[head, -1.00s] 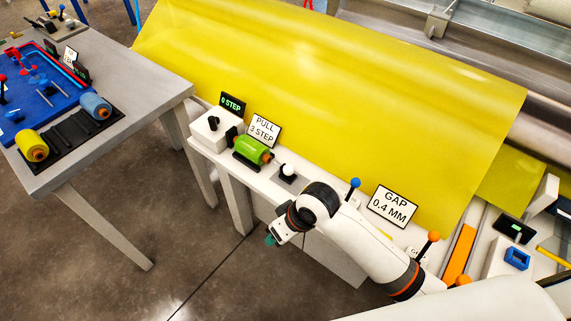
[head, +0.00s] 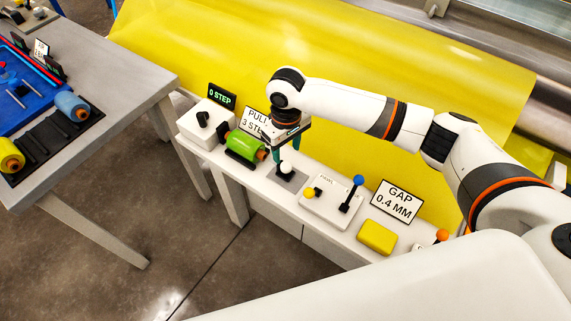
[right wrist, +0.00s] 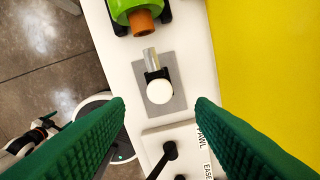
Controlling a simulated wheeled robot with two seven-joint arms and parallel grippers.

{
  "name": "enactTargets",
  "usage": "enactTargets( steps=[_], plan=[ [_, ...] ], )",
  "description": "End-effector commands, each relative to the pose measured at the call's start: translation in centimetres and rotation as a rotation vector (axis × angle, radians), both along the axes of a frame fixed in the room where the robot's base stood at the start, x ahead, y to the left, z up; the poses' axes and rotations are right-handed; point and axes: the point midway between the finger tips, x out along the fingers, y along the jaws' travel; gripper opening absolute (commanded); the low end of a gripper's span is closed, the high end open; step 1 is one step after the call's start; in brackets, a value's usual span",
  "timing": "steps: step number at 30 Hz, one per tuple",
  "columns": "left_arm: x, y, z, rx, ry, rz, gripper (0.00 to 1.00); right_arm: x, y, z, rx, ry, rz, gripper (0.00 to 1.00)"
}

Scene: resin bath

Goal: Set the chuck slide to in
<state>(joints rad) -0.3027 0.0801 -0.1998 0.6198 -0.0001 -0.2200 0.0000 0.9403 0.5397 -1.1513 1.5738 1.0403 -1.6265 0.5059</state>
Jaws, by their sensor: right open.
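The chuck slide shows in the right wrist view as a white round knob (right wrist: 160,91) on a small grey plate, with a short metal pin pointing at the orange core of the green roll (right wrist: 125,8). A gap lies between pin and core. In the head view the knob (head: 286,169) and the green roll (head: 242,147) sit on the white bench. My right gripper (head: 286,151) is over the knob, open; in the right wrist view its green fingers (right wrist: 160,103) lie on either side of the knob, apart from it. My left gripper is not in view.
A white panel with a blue-tipped lever (head: 358,180) and a yellow block (head: 377,237) stand to the right. A white box with a black knob (head: 203,119) and a "0 STEP" display (head: 222,95) are left. The yellow sheet (head: 300,45) rises behind.

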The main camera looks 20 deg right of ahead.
Motion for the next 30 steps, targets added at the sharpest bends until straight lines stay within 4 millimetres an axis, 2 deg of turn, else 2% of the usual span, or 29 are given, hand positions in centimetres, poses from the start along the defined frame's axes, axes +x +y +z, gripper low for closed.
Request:
enactTargets(
  steps=[1, 6, 12, 17, 25, 30],
  plan=[
    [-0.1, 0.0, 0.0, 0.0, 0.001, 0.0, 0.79, -0.1, 0.0, -1.3, -0.002, 0.004, 0.0, 0.5],
    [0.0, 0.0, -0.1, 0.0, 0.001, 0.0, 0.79, -0.1, 0.1, -4.6, 0.0, 0.002, 0.001, 0.5],
    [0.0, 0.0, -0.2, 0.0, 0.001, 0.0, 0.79, 0.0, 0.1, -7.3, 0.001, 0.0, 0.002, 0.5],
    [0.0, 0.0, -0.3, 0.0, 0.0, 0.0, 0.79, 0.0, 0.0, -8.2, 0.002, -0.001, 0.002, 0.5],
    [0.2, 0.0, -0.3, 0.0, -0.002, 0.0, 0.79, 0.0, 0.1, -8.3, 0.002, -0.001, 0.003, 0.5],
    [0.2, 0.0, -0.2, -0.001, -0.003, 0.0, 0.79, 0.0, 0.1, -8.3, 0.002, -0.001, 0.002, 0.22]
  ],
)
